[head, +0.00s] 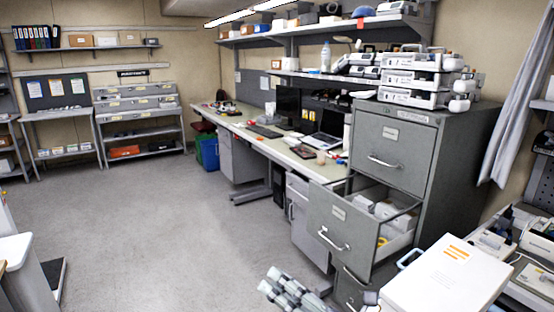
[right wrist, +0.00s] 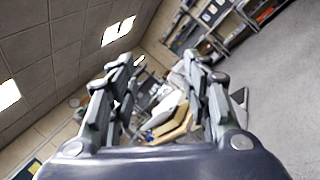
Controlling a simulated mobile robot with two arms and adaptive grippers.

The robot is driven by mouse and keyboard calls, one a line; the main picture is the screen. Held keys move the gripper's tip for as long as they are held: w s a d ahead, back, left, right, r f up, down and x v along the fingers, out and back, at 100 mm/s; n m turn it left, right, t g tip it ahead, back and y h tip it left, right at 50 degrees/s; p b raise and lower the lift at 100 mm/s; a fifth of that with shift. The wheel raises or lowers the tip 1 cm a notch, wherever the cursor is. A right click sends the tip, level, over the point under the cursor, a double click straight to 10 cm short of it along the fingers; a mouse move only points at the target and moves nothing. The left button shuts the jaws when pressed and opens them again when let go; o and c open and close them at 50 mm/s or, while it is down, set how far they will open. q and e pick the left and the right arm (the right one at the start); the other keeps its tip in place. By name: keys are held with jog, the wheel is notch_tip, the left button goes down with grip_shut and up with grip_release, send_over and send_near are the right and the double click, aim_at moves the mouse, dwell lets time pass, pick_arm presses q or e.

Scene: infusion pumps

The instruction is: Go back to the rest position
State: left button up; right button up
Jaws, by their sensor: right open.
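My right gripper (head: 287,288) shows at the bottom of the head view, in front of the grey filing cabinet (head: 395,140). In the right wrist view its two fingers are spread apart, and the right gripper (right wrist: 162,85) holds nothing between them. My left gripper is in neither view. Several white and grey pump-like devices (head: 415,80) are stacked on top of the cabinet, away from the right gripper.
The cabinet's upper-middle drawer (head: 328,222) stands pulled out, with white items inside. A white box-like shape with an orange mark (head: 445,280) fills the lower right. A long desk (head: 285,145) runs along the wall. The grey floor (head: 170,230) is clear in the middle.

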jog(key=w+d+f+m+t+h, duration=0.1)
jog(key=d+f+m+t+h, duration=0.15)
jog(key=d+m+h, duration=0.5)
jog(key=w+d+f+m+t+h, duration=0.2)
jog(key=d+m+t+h, duration=0.25)
jog(key=m, duration=0.65)
jog(key=s+d+f+m+g+h, duration=0.5)
jog(key=d+f+m+h, duration=0.15)
jog(key=f+m, duration=0.3)
jog(key=s+d+f+m+g+y, duration=0.1)
jog(key=s+f+m+g, duration=0.3)
jog(key=s+f+g, duration=0.5)
jog(key=s+f+m+g+y, duration=0.1)
jog(key=s+f+m+g, duration=0.15)
jog(key=s+f, duration=1)
jog(key=f, duration=0.9)
jog(key=s+f, duration=0.2)
jog(key=f, duration=0.8)
jog(key=s+d+f+g, duration=0.2)
jog(key=s+d+f, duration=0.1)
jog(key=s+f, duration=1.4)
jog(key=shift+h, duration=0.35)
jog(key=shift+f, duration=0.1)
jog(key=shift+s, duration=0.1)
